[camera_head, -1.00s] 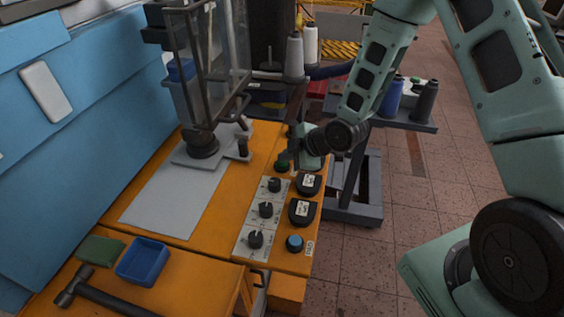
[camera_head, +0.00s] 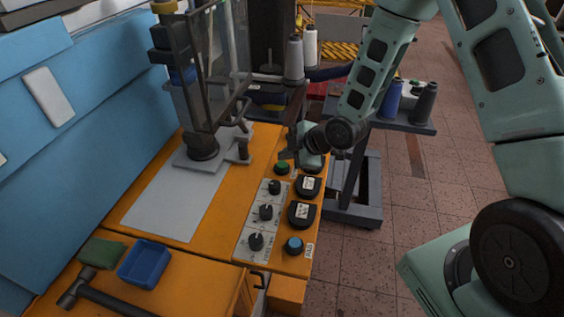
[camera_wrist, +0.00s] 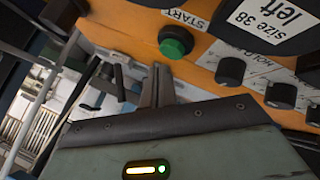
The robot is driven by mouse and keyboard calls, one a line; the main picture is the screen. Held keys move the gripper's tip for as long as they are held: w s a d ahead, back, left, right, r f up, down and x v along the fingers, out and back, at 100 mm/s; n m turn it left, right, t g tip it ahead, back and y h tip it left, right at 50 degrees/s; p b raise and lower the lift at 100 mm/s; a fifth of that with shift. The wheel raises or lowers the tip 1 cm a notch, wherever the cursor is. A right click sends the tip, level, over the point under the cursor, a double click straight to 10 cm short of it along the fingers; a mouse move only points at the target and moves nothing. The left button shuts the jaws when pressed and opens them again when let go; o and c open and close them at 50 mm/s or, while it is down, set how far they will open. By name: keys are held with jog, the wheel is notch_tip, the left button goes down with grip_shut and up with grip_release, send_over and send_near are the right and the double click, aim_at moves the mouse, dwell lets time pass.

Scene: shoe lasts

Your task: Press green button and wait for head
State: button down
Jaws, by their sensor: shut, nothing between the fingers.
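The green button (camera_head: 282,168) sits on the orange machine table, at the far end of the row of controls. It also shows in the wrist view (camera_wrist: 175,41), beside a START label. My gripper (camera_head: 287,154) is shut and empty, just above and beyond the button, apart from it. In the wrist view my gripper's fingers (camera_wrist: 158,72) are together, below and slightly left of the button. The machine head (camera_head: 205,145), with a clear guard around it, stands over the grey plate at the back left of the table.
Several black knobs (camera_head: 266,212) and a blue button (camera_head: 294,245) line the table's right side, next to two black labelled pads (camera_head: 302,213). A blue tray (camera_head: 144,262) and a hammer (camera_head: 85,288) lie in front. A cart with thread spools (camera_head: 424,101) stands right.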

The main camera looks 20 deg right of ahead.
aim_at(285, 166)
jog(key=shift+r+p, duration=1.7)
jog(key=shift+r, duration=0.8)
jog(key=shift+a+r, duration=0.1)
jog(key=s+a+r+m+g+h, duration=0.1)
jog(key=s+r, duration=0.4)
jog(key=s, duration=0.5)
jog(key=s+a+r+m+g+h, duration=0.2)
jog(key=s+r+m, duration=0.3)
jog(key=s, duration=0.5)
jog(key=s+a+r+m+g+h, duration=0.2)
jog(key=s+a+r+g, duration=0.2)
jog(key=s, duration=0.6)
notch_tip(285, 166, up, 2)
jog(key=shift+r+m, duration=0.1)
jog(key=shift+m, duration=0.3)
